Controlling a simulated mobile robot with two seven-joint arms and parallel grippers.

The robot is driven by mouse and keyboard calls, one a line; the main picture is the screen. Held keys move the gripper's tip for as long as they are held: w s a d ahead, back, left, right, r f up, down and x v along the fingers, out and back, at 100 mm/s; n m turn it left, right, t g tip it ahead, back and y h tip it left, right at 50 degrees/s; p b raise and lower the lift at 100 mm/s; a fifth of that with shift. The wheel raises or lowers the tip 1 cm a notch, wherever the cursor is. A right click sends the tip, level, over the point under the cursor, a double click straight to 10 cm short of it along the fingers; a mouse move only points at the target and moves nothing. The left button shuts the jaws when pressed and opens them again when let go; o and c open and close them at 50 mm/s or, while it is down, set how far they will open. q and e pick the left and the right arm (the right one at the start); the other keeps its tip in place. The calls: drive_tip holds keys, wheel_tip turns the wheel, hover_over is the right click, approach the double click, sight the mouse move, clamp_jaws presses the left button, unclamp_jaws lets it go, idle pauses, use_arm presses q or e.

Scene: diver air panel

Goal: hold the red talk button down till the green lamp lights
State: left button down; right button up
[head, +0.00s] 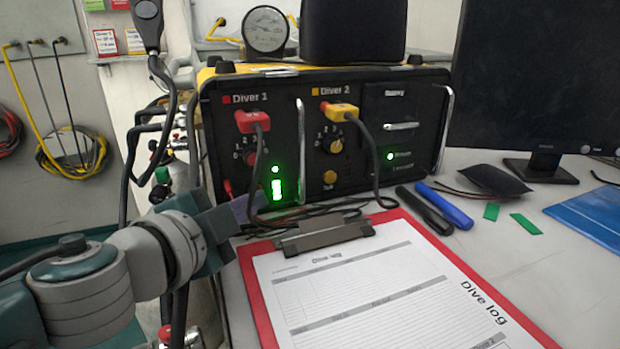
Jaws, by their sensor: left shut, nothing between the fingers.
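The black air panel (322,110) stands on the table, with a Diver 1 section on the left and a Diver 2 section on the right. My left gripper (250,206) is shut and empty, its tips at the lower part of the Diver 1 section. The red talk button is not visible; the fingertips and a hanging cable cover that area, so I cannot tell whether they press it. A green lamp (275,169) glows in the Diver 1 section, with a bright green bar (277,190) below it. My right gripper is out of view.
A yellow talk button (329,177) sits under Diver 2. Another green light (390,156) glows at the panel's right. A clipboard (383,290) lies in front, near loose black cables. Dark and blue pens (444,206) lie beside it. A monitor (540,80) stands at right.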

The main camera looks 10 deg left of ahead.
sight(264, 255)
use_arm(q)
drive_tip(key=shift+s, duration=0.15)
idle(0.7)
drive_tip(key=shift+s+d, duration=0.45)
drive_tip(key=shift+s, duration=0.05)
drive_tip(key=shift+s+d, duration=0.15)
drive_tip(key=shift+s, duration=0.1)
drive_tip(key=shift+s+d+p, duration=0.2)
drive_tip(key=shift+s+d, duration=0.45)
drive_tip(key=shift+s, duration=0.3)
drive_tip(key=shift+s+d+p, duration=0.2)
drive_tip(key=shift+s+d, duration=0.4)
drive_tip(key=shift+s, duration=0.3)
drive_tip(key=shift+r, duration=0.1)
